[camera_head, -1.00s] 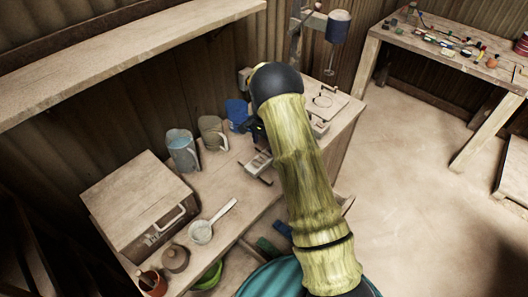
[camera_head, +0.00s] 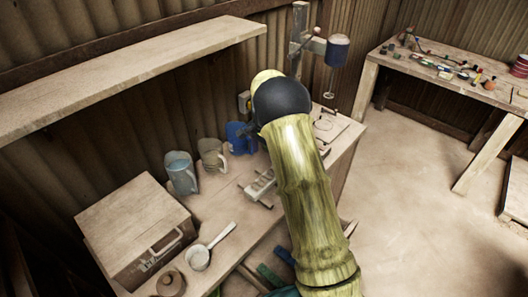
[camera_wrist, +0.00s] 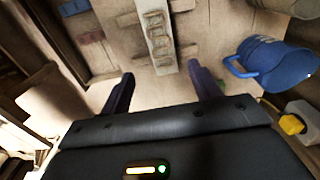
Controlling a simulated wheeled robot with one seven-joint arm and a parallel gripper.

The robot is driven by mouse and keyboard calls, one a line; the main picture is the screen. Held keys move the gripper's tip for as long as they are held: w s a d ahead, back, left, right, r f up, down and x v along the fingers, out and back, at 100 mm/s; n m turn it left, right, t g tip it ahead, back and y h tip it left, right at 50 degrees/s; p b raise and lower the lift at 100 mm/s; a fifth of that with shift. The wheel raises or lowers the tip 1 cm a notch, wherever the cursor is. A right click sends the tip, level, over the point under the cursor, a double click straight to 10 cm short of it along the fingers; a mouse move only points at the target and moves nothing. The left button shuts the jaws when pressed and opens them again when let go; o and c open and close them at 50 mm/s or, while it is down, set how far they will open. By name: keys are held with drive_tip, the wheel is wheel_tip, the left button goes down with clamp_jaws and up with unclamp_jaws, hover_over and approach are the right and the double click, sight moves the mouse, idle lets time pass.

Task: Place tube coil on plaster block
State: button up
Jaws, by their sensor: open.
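My gripper (camera_wrist: 160,76) is open and empty in the wrist view, its two dark fingers apart. A long pale block (camera_wrist: 157,38) with a row of recesses lies just beyond and between the fingertips, apart from them as far as I can see. It looks like the plaster block, and it also shows on the workbench in the head view (camera_head: 262,187), left of my arm. My arm hides the gripper in the head view. A red coiled item (camera_head: 521,66) at the far table's right end may be the tube coil; I cannot tell for certain.
A blue jug (camera_wrist: 282,68) stands right of the gripper in the wrist view. A press post (camera_head: 299,40) rises behind my arm.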

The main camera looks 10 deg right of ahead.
drive_tip(key=shift+r, duration=0.1)
drive_tip(key=s+r+n+t, duration=0.1)
drive_tip(key=s+r+n, duration=0.1)
drive_tip(key=s, duration=0.8)
drive_tip(key=s+r+n, duration=0.3)
drive_tip(key=s+n, duration=0.2)
drive_tip(key=s, duration=0.4)
drive_tip(key=s+r+n+t, duration=0.1)
drive_tip(key=s+r+n, duration=0.2)
drive_tip(key=s, duration=0.7)
drive_tip(key=shift+s+n+t, duration=0.3)
drive_tip(key=shift+s+n, duration=0.05)
drive_tip(key=shift+n, duration=0.05)
